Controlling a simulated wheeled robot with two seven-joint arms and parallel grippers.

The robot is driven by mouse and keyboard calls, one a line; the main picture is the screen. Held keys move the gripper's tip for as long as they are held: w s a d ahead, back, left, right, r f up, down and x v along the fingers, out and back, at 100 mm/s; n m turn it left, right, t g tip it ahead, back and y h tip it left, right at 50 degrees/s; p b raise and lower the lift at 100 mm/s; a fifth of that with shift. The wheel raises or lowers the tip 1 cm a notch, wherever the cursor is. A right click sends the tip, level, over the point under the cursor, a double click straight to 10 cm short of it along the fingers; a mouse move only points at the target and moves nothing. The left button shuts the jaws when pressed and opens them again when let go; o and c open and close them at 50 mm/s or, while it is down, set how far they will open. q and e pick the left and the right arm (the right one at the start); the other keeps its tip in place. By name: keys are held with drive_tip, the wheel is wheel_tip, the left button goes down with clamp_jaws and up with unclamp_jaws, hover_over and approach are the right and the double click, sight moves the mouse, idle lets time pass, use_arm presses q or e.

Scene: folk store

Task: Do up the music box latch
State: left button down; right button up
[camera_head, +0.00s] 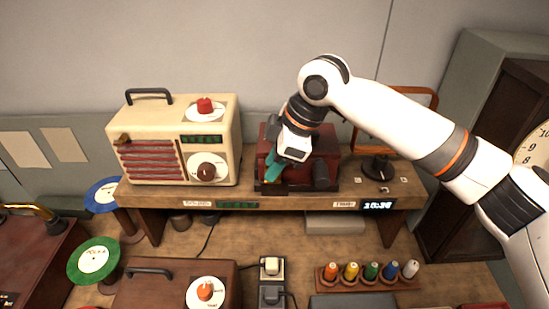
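The dark red music box (326,146) stands on the raised wooden shelf, right of the cream radio. My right gripper (272,168) reaches down over the left part of its front. Its teal fingers are at or very near the box front; I cannot tell whether they touch it. A small yellow-orange bit shows just below the fingertips. The latch itself is not clearly visible, as the gripper covers that part of the box. Whether the fingers are open or shut does not show. A dark cylindrical part sits at the box's right front. My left gripper is not in view.
The cream radio (151,122) stands close on the left. A dark knob (378,166) and an orange frame (412,97) are on the right. Below the shelf are a spool rack (370,285), a brown box (165,285) and a green record (93,261).

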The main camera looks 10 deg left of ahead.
drive_tip(key=shift+w, duration=0.1)
clamp_jaws()
drive_tip(key=shift+f, duration=0.15)
idle(0.3)
wheel_tip(320, 180, down, 8)
drive_tip(key=n+t+y+b, duration=0.3)
drive_tip(key=t+b, duration=1)
drive_tip(key=b, duration=1.1)
drive_tip(key=shift+w+f+n+y, duration=0.2)
drive_tip(key=shift+w+n+y, duration=0.1)
drive_tip(key=shift+y, duration=0.3)
drive_tip(key=shift+s+r+t, duration=0.1)
drive_tip(key=shift+t, duration=0.2)
